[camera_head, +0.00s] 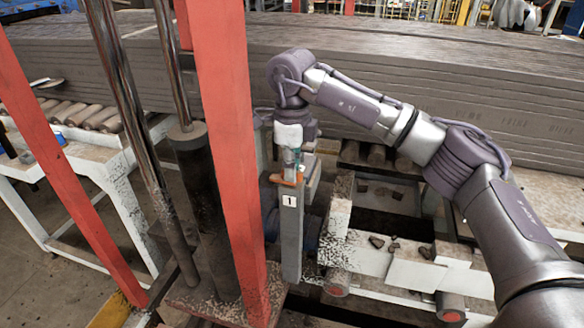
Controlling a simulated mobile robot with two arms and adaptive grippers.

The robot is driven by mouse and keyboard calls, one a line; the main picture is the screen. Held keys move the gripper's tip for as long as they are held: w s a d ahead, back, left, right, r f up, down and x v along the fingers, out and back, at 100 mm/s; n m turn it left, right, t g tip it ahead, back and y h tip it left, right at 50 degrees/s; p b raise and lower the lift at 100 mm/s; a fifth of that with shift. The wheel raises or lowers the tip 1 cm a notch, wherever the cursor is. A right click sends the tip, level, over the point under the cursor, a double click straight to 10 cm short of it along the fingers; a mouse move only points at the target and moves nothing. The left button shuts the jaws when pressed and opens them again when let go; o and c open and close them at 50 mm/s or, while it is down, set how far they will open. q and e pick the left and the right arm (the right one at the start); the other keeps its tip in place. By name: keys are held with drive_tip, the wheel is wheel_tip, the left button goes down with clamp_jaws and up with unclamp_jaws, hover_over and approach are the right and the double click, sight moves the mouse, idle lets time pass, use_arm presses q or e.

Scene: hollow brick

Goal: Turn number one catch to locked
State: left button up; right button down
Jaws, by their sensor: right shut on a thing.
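The grey post (290,240) with a white label reading 1 (289,200) stands upright near the middle of the view, just right of a red upright. At its top is the number one catch, with a small orange part (285,181) showing. My right gripper (291,158) comes down from above, with its arm reaching in from the right, and is shut on the catch at the top of the post. The fingers and the wrist hide most of the catch, so I cannot tell which way it is turned. My left gripper is not in view.
Red uprights (232,150) and dark cylinders (205,210) stand close on the left. A long grey stack of boards (440,85) runs across the back. A white frame (400,265) with rollers and loose broken pieces lies right of the post.

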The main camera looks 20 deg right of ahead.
drive_tip(key=m+b, duration=0.1)
drive_tip(key=m, duration=0.3)
drive_tip(key=m+b, duration=0.1)
drive_tip(key=m, duration=0.3)
drive_tip(key=shift+m, duration=0.3)
drive_tip(key=m+b, duration=0.1)
drive_tip(key=m, duration=0.3)
drive_tip(key=shift+m, duration=0.3)
drive_tip(key=m+b, duration=0.1)
drive_tip(key=m, duration=0.3)
drive_tip(key=shift+m, duration=0.3)
drive_tip(key=c, duration=1.2)
unclamp_jaws()
